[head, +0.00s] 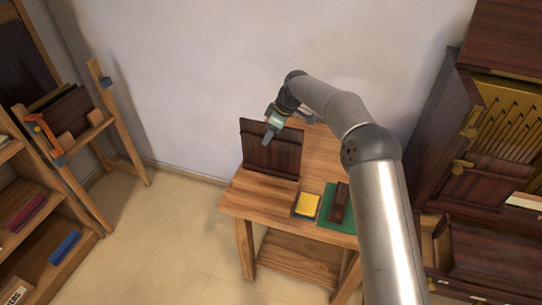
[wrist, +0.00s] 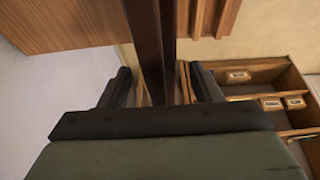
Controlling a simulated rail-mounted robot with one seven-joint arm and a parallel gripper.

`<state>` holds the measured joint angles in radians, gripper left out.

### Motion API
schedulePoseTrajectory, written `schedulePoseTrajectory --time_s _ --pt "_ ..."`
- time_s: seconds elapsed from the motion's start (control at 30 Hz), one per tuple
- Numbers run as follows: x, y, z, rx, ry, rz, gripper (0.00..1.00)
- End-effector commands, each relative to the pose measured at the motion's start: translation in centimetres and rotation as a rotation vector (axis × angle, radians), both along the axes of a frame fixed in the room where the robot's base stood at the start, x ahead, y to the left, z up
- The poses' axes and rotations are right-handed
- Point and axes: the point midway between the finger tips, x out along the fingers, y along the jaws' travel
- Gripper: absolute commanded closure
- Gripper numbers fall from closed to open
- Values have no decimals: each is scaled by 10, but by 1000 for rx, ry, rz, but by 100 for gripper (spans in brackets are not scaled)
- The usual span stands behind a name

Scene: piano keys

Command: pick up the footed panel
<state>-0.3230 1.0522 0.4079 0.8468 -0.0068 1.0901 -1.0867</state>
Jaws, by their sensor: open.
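The footed panel (head: 262,158) is a dark brown wooden board standing upright on the left part of the wooden table. My gripper (head: 268,136) is at its upper edge, with the fingers pointing down. In the wrist view, the panel shows edge-on as a dark upright strip (wrist: 152,45) between the two open fingers of my gripper (wrist: 162,86). There is a gap on both sides of the strip. The gripper body hides its near end, and I cannot make out the feet.
The table (head: 255,193) also carries a yellow pad (head: 306,204) and a dark block (head: 339,203) on a green mat (head: 326,216). A wooden rack (head: 110,100) and shelves stand at left. A dark cabinet (head: 500,170) stands close at right. Floor left of the table is clear.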

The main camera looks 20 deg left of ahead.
Motion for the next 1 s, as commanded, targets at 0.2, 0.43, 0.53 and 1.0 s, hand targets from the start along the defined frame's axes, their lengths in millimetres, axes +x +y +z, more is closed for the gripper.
schedulePoseTrajectory --time_s 0.2,0.43,0.53,1.0 --pt "0 0 -3 0 0 0 42" --pt "0 0 -5 0 0 0 42" --pt "0 0 -5 0 0 0 42" --pt "0 0 -3 1 -1 0 100"
